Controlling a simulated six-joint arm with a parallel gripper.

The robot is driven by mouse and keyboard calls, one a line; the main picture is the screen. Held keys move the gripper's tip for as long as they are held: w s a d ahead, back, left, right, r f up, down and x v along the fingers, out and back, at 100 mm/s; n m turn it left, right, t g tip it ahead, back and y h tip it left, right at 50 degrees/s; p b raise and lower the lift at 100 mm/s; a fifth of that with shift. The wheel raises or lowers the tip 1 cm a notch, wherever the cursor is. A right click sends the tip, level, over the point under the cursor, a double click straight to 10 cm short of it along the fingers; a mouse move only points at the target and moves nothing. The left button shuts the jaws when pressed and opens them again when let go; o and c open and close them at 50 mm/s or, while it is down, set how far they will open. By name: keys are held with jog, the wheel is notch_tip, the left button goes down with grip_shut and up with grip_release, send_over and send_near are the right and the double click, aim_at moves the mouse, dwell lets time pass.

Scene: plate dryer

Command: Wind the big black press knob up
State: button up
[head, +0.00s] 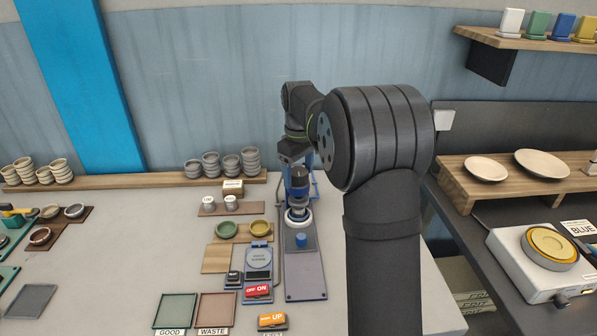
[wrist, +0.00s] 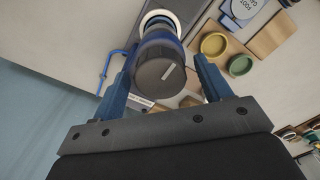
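The big black press knob (wrist: 160,72), a dark cylinder with a light pointer line on its top, shows in the wrist view between the two blue fingers of my gripper (wrist: 164,64). The fingers stand apart on either side of it, with a gap visible at the right finger; contact at the left finger is unclear. In the head view the knob (head: 300,174) tops the press (head: 305,264), a blue-grey stand with a white ring. My gripper (head: 297,166) is above and around the knob there, its fingers mostly hidden.
Left of the press are a green dish (head: 227,230), a yellow dish (head: 259,228), a red ON/OFF switch (head: 257,292) and an orange UP switch (head: 271,321). Stacked cups (head: 211,164) line the back shelf. A hotplate (head: 540,260) stands at right.

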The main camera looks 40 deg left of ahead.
aim_at(298, 171)
notch_tip(298, 171, up, 17)
jog(key=shift+r, duration=0.15)
dwell(0.5)
dwell(0.5)
notch_tip(298, 171, down, 18)
jog(key=shift+r, duration=0.25)
dwell(0.3)
